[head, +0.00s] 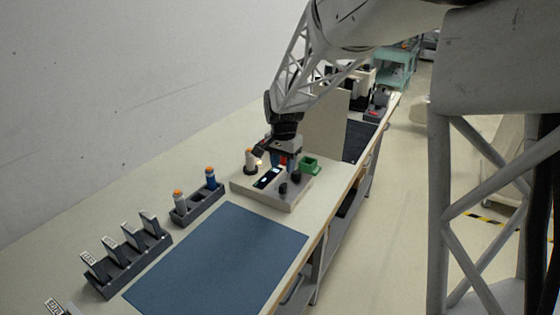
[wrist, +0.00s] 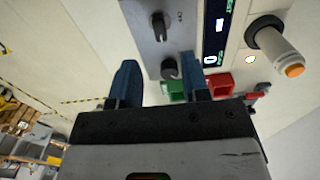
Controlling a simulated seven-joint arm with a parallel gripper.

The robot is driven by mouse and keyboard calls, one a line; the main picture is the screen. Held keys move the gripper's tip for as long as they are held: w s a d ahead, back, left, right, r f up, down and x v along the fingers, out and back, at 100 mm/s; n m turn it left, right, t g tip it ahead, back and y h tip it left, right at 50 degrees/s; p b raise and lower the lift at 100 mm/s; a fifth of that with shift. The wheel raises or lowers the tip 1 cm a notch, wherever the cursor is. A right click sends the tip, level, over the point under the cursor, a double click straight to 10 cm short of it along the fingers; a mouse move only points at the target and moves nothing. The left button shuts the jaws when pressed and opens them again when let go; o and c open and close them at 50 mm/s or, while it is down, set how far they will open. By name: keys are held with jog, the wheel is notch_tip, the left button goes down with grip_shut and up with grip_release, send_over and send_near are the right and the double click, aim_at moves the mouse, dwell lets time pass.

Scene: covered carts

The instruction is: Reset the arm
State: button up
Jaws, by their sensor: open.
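My gripper (head: 283,164) hangs from my arm over the back of a grey instrument box (head: 270,192) in the head view. In the wrist view its two blue fingers stand wide apart, and the gripper (wrist: 160,82) is open with nothing between the fingertips. The box shows there too, with a lit display (wrist: 215,30) and two dark knobs (wrist: 160,27). I cannot tell the exact height of the fingers above the bench.
A green bin (head: 310,165) and a white, orange-capped cylinder (head: 250,160) stand near the gripper. A red bin (wrist: 221,84) shows in the wrist view. A rack (head: 197,204) holds two orange-capped cylinders. A blue mat (head: 220,260) lies clear in front. A beige panel (head: 328,125) stands behind.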

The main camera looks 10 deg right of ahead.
jog(key=s+r+n+t, duration=0.1)
jog(key=s+r+n, duration=0.5)
jog(key=s, duration=1)
jog(key=s+a+r+n+t, duration=0.1)
jog(key=s+r+n, duration=0.1)
jog(key=s, duration=1.8)
jog(key=shift+a+r+n+t, duration=0.2)
jog(key=shift+r+n+t, duration=0.1)
jog(key=shift+n, duration=0.2)
